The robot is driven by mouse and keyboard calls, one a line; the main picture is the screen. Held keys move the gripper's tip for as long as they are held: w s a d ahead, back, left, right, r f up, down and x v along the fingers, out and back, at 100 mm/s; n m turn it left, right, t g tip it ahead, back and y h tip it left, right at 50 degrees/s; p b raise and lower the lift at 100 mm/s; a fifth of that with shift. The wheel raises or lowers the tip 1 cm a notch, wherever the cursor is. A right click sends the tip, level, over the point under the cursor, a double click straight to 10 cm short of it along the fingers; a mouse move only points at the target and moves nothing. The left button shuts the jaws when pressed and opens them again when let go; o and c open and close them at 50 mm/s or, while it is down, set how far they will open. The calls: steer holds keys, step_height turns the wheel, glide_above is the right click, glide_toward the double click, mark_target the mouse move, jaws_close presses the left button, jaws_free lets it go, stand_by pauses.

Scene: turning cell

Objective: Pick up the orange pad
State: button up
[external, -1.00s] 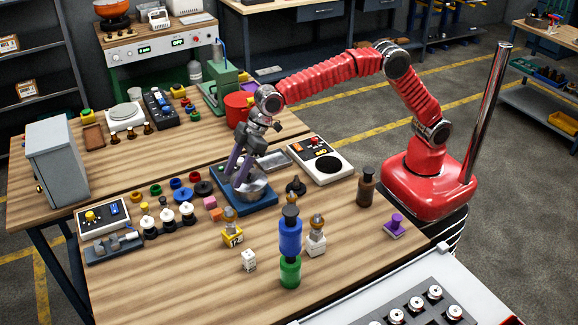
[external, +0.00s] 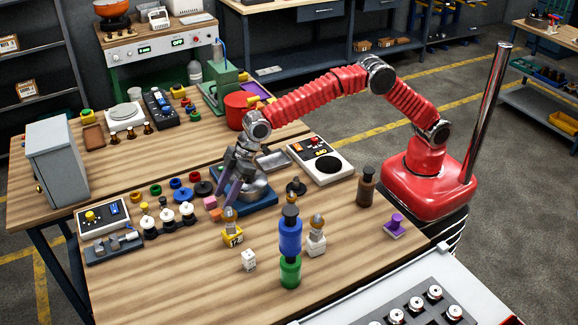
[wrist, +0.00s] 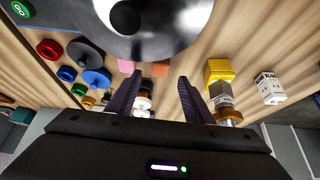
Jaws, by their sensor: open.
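The orange pad (external: 216,215) is a small block on the wooden table, just in front of a pink block (external: 210,202). In the wrist view the orange pad (wrist: 160,69) shows between and just beyond the fingertips, with the pink block (wrist: 127,66) to its left. My gripper (external: 226,199) is open and empty, its purple fingers pointing down close to the orange pad. In the wrist view my gripper (wrist: 160,82) has both fingers apart. I cannot tell the exact height of the fingertips above the table.
A metal bowl on a blue base (external: 262,203) stands right beside my gripper. A yellow block with a knob (external: 232,235) is close on the right. Black-and-white spools (external: 168,215) and coloured rings stand to the left.

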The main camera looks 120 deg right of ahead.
mark_target(217, 212)
steer(key=shift+f, duration=0.1)
steer(key=shift+x, duration=2.55)
steer(key=shift+w, duration=0.1)
steer(key=shift+c, duration=0.5)
steer(key=c, duration=1)
